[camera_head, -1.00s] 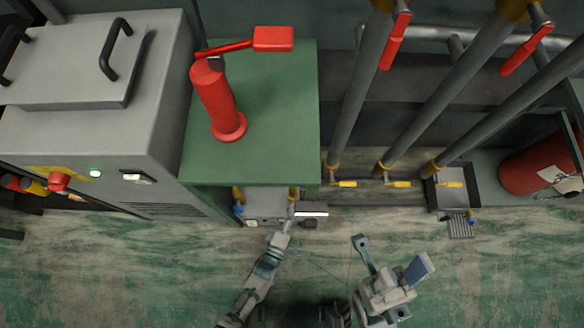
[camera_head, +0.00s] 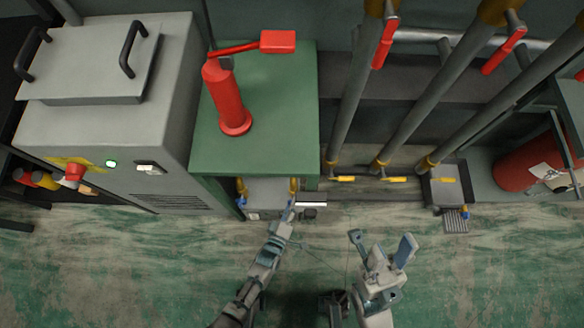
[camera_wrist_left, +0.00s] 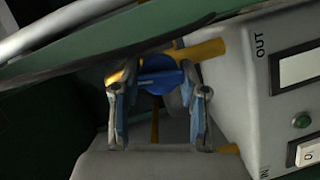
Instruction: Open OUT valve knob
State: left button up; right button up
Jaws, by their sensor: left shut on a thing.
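The OUT valve knob (camera_wrist_left: 161,76) is blue and sits on a yellow pipe stub (camera_wrist_left: 203,50) beside the OUT lettering in the left wrist view. My left gripper (camera_wrist_left: 160,96) has a finger on each side of the knob and is shut on it. In the head view my left gripper (camera_head: 289,212) is at the right front of a grey unit (camera_head: 268,190) under the green table, and it covers most of this knob. Another blue knob (camera_head: 241,201) shows at that unit's left side. My right gripper (camera_head: 382,247) is open and empty above the floor.
The green table (camera_head: 262,142) overhangs the grey unit, and its edge passes close above my left gripper. A red hand pump (camera_head: 227,98) stands on it. A large grey cabinet (camera_head: 120,112) is at left. Grey pipes (camera_head: 440,92) with red levers rise at right. The front floor is clear.

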pick_arm(q)
jog(key=shift+s+a+f, duration=0.15)
jog(key=shift+a+f, duration=0.05)
jog(key=shift+f, duration=0.15)
dwell(0.5)
jog(key=o, duration=1)
jog(key=shift+o, duration=0.6)
jog(key=shift+d+r, duration=0.1)
jog(key=v, duration=1.1)
jog(key=shift+s+a, duration=0.25)
jog(key=shift+s, duration=0.1)
